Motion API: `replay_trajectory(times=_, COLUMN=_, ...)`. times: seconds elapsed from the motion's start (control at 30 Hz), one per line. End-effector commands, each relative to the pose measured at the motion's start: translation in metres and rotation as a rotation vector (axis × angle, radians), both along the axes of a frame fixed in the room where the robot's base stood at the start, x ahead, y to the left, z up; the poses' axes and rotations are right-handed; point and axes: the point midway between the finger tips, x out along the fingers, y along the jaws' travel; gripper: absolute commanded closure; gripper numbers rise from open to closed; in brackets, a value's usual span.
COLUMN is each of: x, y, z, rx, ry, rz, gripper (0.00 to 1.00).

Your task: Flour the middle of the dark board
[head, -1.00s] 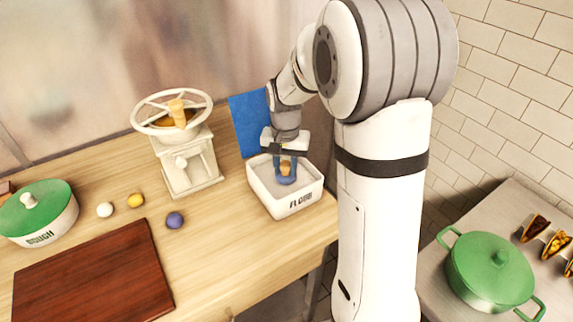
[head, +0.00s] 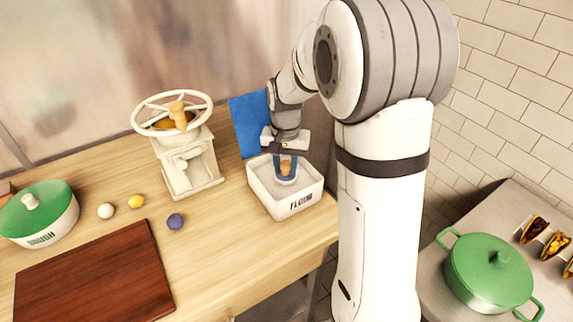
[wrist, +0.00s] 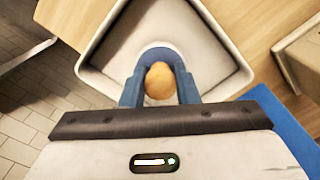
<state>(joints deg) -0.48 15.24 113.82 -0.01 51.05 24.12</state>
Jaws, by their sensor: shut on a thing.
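The dark board (head: 95,275) is a reddish-brown slab lying on the wooden counter at the lower left of the head view; its visible top is bare. The white flour bin (head: 292,206), labelled on its front, stands at the counter's right end. My gripper (head: 286,168) points down into the bin, its blue fingers shut on a tan rounded knob (wrist: 159,82). A round bluish-grey piece shows around the knob's far side in the wrist view. Its lower part is hidden, and I cannot tell whether it touches the flour. The bin's rim (wrist: 222,30) surrounds the fingers.
A cream hand-wheel mill (head: 188,155) stands left of the bin. White, yellow and purple balls (head: 175,221) lie between it and the board. A green-lidded dough pot (head: 40,213) stands at far left. A blue sheet (head: 247,125) is behind the bin.

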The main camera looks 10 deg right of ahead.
Motion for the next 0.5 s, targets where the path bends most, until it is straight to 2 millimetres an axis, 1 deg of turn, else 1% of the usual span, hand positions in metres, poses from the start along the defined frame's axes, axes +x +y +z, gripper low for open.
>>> replay_trajectory(times=0.03, x=0.0, y=0.0, z=0.008, rx=0.0, ry=-0.002, rz=0.0, gripper=0.91)
replay_trajectory(times=0.5, x=0.0, y=0.0, z=0.046, rx=0.0, ry=-0.002, rz=0.0, gripper=0.91)
